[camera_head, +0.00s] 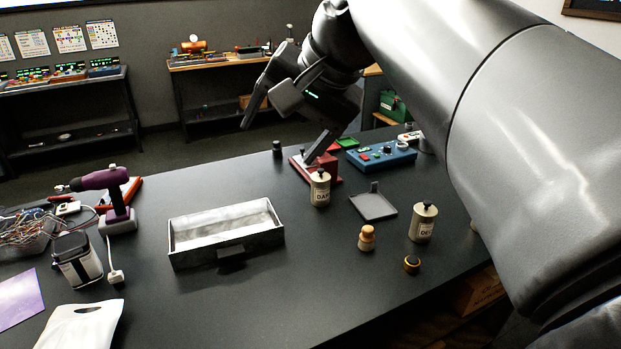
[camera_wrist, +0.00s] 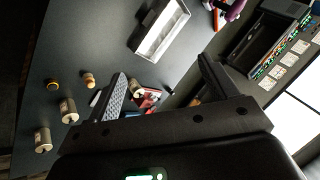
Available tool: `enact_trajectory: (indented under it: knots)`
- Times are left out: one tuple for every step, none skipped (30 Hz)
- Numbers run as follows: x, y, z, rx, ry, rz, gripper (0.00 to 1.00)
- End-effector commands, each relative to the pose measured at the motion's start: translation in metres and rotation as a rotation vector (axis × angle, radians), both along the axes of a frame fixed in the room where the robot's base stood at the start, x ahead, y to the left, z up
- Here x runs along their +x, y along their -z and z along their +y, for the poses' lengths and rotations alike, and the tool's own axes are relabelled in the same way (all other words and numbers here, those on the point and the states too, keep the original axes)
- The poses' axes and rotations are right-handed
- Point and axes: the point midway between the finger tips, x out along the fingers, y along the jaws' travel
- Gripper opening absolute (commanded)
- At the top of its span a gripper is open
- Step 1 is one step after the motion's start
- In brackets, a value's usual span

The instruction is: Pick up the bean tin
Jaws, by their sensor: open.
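Two cream bean tins with dark knobs stand upright on the dark table. One tin, lettered "DAR…" (camera_head: 320,188), is near the middle, in front of a red stand. The other, lettered "DEC…" (camera_head: 423,222), is farther right. In the wrist view two similar tins (camera_wrist: 68,110) (camera_wrist: 43,140) stand at the left, outside the jaws. A pale object (camera_wrist: 137,91) beside the left finger is partly hidden. My gripper (camera_head: 277,142) is open and empty, above the table's far side, up and left of the "DAR…" tin. Its spread fingers also show in the wrist view (camera_wrist: 162,68).
An open metal drawer (camera_head: 226,249) lies mid-table. A cork-topped jar (camera_head: 366,238), a ring-like piece (camera_head: 412,265) and a grey tray (camera_head: 373,205) sit near the tins. A blue control box (camera_head: 381,156) is behind. A purple drill (camera_head: 112,195) and wires are left. The front middle is clear.

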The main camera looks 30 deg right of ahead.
Motion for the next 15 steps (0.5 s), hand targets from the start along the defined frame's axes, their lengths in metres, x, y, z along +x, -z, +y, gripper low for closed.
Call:
enact_trajectory:
  knots:
    - [0.013, 0.002, -0.013, 0.098, 0.095, 0.005, 0.79]
    - [0.021, 0.002, -0.021, 0.168, 0.155, 0.005, 0.79]
    - [0.031, 0.002, -0.033, 0.264, 0.240, 0.002, 0.79]
    - [0.039, 0.002, -0.043, 0.338, 0.305, 0.001, 0.79]
    - [0.046, 0.001, -0.054, 0.413, 0.371, -0.003, 0.79]
    - [0.055, 0.000, -0.071, 0.517, 0.460, -0.008, 0.79]
    - [0.061, -0.002, -0.085, 0.595, 0.525, -0.016, 0.79]
    - [0.067, -0.003, -0.099, 0.673, 0.591, -0.022, 0.79]
    - [0.073, -0.005, -0.120, 0.779, 0.677, -0.034, 0.79]
    - [0.076, -0.006, -0.136, 0.860, 0.741, -0.044, 0.79]
    - [0.079, -0.008, -0.154, 0.942, 0.805, -0.056, 0.79]
    - [0.081, -0.010, -0.178, 1.050, 0.884, -0.074, 0.79]
    - [0.081, -0.011, -0.196, 1.131, 0.943, -0.089, 0.79]
    - [0.081, -0.012, -0.215, 1.208, 0.995, -0.105, 0.79]
    - [0.079, -0.014, -0.238, 1.307, 1.059, -0.127, 0.79]
